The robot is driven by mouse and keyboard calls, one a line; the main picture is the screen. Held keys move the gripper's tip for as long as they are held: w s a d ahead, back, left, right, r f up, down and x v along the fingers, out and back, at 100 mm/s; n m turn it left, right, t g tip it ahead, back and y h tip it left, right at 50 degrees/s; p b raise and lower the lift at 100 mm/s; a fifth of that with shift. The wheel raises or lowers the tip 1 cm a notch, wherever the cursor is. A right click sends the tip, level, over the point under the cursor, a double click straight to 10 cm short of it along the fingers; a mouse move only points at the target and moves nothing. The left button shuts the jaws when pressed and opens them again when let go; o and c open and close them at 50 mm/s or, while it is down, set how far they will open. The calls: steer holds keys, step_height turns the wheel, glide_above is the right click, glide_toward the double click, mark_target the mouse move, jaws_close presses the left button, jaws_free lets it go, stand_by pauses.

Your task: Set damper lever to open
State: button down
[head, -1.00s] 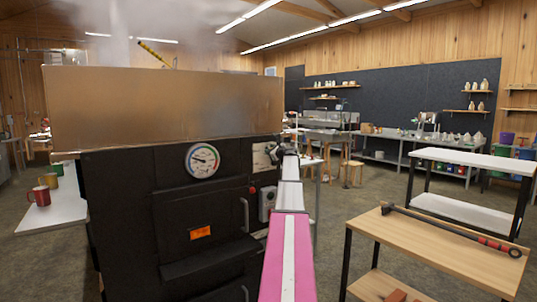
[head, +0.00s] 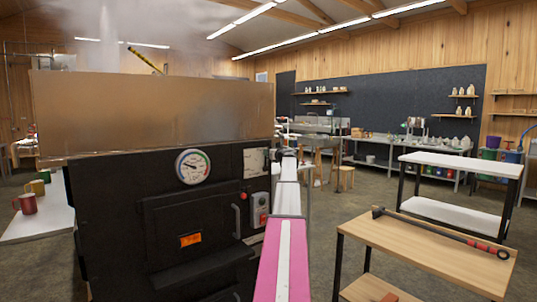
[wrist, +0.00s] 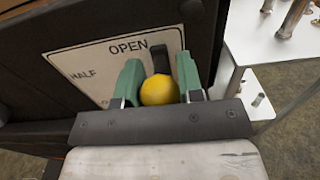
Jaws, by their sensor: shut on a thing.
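The damper lever is a dark bar (wrist: 160,60) with a yellow ball knob (wrist: 159,91). In the wrist view the knob sits between the green fingers of my gripper (wrist: 160,88), which is shut on it. Behind is a pale label plate (wrist: 98,68) reading OPEN and HALF; the rest of its lettering is hidden. The bar stands just right of the word OPEN. In the head view the plate (head: 255,161) is on the evaporator's dark front, and my gripper (head: 286,155) is at its right edge; the lever is hidden there.
The evaporator (head: 120,215) has a round gauge (head: 193,166), a firebox door and a grey-red box (head: 259,209) below the plate. A wooden table (head: 430,245) with a long dark tool (head: 440,231) stands at right. Mugs are on a left shelf. Floor shows between evaporator and table.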

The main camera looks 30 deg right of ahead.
steer(key=shift+d, duration=0.1)
steer(key=c, duration=0.8)
jaws_free()
steer(key=shift+o, duration=0.2)
steer(key=s, duration=1.1)
steer(key=shift+d, duration=0.4)
